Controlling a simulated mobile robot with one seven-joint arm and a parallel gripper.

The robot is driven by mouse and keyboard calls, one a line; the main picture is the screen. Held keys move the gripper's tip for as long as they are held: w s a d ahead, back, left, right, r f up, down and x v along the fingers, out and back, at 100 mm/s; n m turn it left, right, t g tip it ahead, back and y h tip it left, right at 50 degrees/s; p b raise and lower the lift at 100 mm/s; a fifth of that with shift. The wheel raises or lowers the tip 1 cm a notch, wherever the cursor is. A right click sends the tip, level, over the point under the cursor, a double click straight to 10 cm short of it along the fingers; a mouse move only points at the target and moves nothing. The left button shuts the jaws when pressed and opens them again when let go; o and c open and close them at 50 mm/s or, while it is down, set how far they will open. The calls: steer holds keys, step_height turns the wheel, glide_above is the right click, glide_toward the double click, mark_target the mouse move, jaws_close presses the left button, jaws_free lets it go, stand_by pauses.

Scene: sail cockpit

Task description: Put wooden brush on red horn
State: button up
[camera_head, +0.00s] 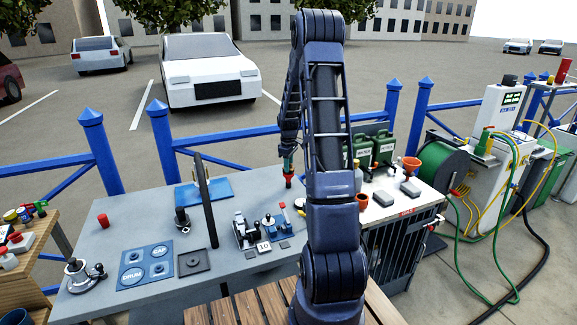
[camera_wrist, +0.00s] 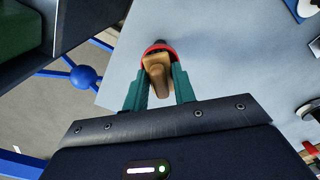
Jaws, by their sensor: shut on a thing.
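The wooden brush (camera_wrist: 157,76) is a tan block between the green fingers of my gripper (camera_wrist: 160,92) in the wrist view. My gripper (camera_head: 288,163) is shut on it, low over the grey table. A red, rounded thing with a dark middle, apparently the red horn (camera_wrist: 173,52), lies just beyond the brush in the wrist view, and the brush overlaps it. In the head view the red horn (camera_head: 288,181) shows directly under my gripper. I cannot tell whether brush and horn touch. The brush is not clear in the head view.
The grey table (camera_head: 130,205) holds a blue tray (camera_head: 205,190), an upright dark post (camera_head: 206,200), a red cylinder (camera_head: 103,220) and a blue labelled mat (camera_head: 145,262). Green cans (camera_head: 383,147) and an orange funnel (camera_head: 411,165) stand right. A blue railing (camera_head: 240,150) runs behind.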

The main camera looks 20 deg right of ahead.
steer(key=shift+f, duration=0.15)
steer(key=o, duration=1)
